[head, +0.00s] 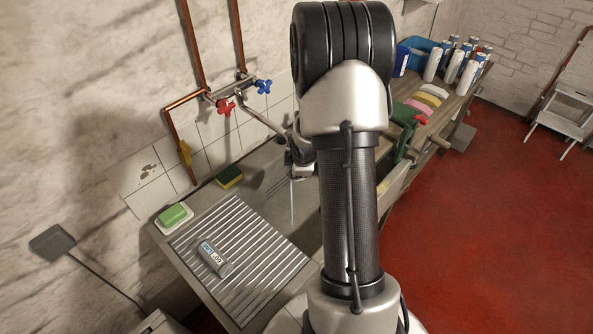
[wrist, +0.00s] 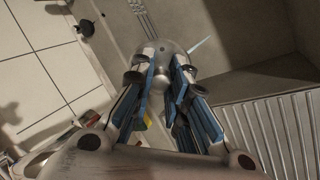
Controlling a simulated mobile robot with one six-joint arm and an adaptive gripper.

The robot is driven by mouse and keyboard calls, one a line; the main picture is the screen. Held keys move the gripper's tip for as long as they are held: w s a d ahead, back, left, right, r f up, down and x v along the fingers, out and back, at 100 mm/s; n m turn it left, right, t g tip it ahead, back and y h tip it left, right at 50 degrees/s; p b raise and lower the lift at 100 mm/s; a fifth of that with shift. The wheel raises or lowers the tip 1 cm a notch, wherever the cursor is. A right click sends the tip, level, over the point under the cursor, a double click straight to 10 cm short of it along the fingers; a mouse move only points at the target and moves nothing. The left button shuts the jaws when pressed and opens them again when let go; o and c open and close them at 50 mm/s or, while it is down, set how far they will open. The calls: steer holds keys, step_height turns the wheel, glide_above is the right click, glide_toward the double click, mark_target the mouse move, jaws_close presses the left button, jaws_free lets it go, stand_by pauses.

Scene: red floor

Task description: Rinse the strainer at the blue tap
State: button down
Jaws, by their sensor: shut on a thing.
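The blue tap handle (head: 263,86) and a red one (head: 225,107) sit on a wall mixer. Its spout (head: 262,118) slants down toward my gripper (head: 300,168). My gripper is over the sink, partly hidden behind my arm. In the wrist view its blue-padded fingers (wrist: 168,85) are shut on the strainer (wrist: 163,52), a roundish grey metal piece showing beyond the fingertips. Most of the strainer is hidden by the fingers. A pale thin streak (head: 292,205) hangs below the gripper in the head view; I cannot tell for sure whether it is running water.
A ribbed drainboard (head: 240,255) lies left of the sink, with a grey labelled can (head: 213,258) on it. Bottles (head: 460,65), coloured cloths (head: 428,98) and a green clamp-like tool (head: 405,130) are at right.

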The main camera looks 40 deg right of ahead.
steer(key=shift+d+p, duration=0.3)
steer(key=shift+d, duration=0.05)
steer(key=shift+a+b, duration=0.25)
steer(key=shift+b, duration=0.15)
steer(key=shift+a+b, duration=0.3)
steer(key=shift+b, duration=0.15)
steer(key=shift+s, duration=0.1)
steer(key=s+d, duration=0.1)
steer(key=s, duration=0.6)
steer(key=shift+s, duration=0.4)
stand_by(0.9)
